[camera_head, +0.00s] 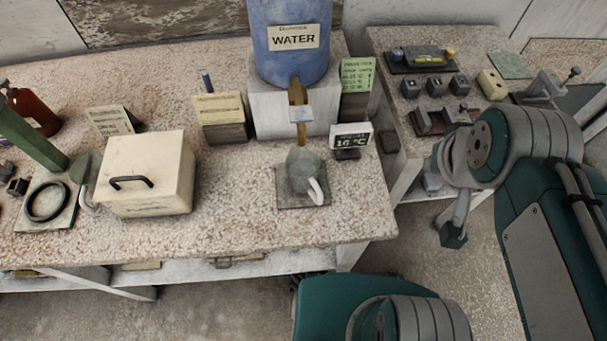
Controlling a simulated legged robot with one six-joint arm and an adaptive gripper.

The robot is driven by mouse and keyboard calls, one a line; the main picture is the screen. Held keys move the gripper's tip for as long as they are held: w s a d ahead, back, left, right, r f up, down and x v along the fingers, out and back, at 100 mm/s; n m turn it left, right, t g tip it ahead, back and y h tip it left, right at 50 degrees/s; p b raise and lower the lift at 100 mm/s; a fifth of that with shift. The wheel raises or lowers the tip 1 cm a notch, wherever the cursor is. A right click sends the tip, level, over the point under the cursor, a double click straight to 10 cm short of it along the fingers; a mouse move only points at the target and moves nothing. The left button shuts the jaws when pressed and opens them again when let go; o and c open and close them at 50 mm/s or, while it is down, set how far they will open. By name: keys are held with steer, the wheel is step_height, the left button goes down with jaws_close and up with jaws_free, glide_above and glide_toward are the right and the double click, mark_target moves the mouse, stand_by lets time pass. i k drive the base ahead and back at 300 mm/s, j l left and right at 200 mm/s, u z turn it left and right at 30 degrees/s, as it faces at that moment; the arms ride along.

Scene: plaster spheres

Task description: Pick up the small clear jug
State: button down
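The small clear jug (301,168) stands upright on a dark square plate (286,201) near the front right of the speckled table. It looks see-through and greyish, with a pale curved handle turned to the front right. It is below the spout of the blue water container (291,45). Whether it holds water I cannot tell. My gripper (453,228) hangs at the end of my arm, to the right of the table and apart from the jug. Its fingers are seen from the side and partly hidden, so their opening is unclear.
A temperature display (351,140) stands close behind the jug to the right. The tap (298,105) hangs just above it. A cream box (146,173) with a black handle is to the left. Bare tabletop (240,185) lies between. A second table (433,105) holds small blocks.

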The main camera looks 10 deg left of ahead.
mark_target(302, 165)
steer(key=k, duration=0.3)
steer(key=k+u, duration=0.1)
steer(key=u, duration=0.6)
steer(key=k+j+u, duration=0.1)
steer(key=u, duration=1.15)
steer(key=z, duration=1.2)
steer(key=i+l+u, duration=0.1)
steer(key=l, duration=0.25)
steer(key=i+l+u, duration=0.15)
steer(key=l, duration=0.15)
steer(key=l+u, duration=0.1)
steer(key=l, duration=0.25)
